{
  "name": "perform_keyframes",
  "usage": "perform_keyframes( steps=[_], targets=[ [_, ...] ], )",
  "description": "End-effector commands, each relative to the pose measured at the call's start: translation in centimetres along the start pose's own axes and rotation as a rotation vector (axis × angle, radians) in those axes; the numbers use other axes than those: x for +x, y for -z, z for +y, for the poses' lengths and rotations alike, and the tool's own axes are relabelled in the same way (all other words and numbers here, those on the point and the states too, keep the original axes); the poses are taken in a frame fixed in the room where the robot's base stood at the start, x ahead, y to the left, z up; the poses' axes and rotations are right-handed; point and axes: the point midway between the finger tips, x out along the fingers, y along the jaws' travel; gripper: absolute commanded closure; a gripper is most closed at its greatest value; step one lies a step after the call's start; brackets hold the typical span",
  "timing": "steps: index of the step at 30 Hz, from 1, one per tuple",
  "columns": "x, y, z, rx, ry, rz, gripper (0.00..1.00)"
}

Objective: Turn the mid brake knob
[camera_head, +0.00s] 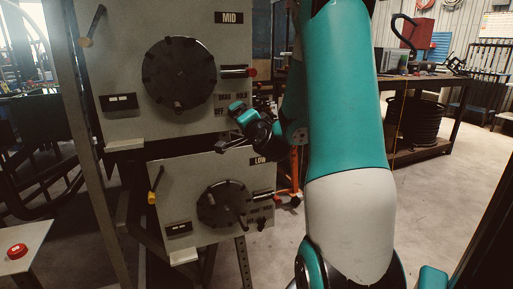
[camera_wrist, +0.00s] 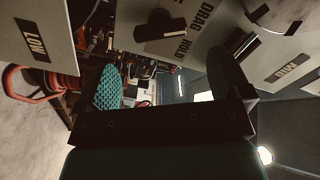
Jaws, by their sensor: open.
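The mid panel (camera_head: 120,60) is grey, with a MID label and a DRAG/HOLD/OFF marking at its lower right. In the wrist view the mid brake knob (camera_wrist: 160,27) is a dark, elongated knob beside the words DRAG and HOLD. It lies at the top, between the directions of the two fingers and beyond them. In the head view I cannot make out the knob clearly near the gripper. My gripper (camera_head: 231,128) is open and empty, just below and right of the DRAG marking. Its fingers also show in the wrist view (camera_wrist: 163,82), apart from the knob.
A red button (camera_head: 17,251) sits on a stand at lower left. Open floor lies right of my arm.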

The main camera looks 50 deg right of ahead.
Motion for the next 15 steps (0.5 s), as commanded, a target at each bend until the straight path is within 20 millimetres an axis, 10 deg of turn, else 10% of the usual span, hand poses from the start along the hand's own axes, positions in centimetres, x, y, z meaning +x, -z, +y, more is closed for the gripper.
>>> perform_keyframes(
  steps=[15],
  targets=[
    [-6.1,-0.6,0.5,-0.008,0.012,-0.007,0.04]
  ],
)
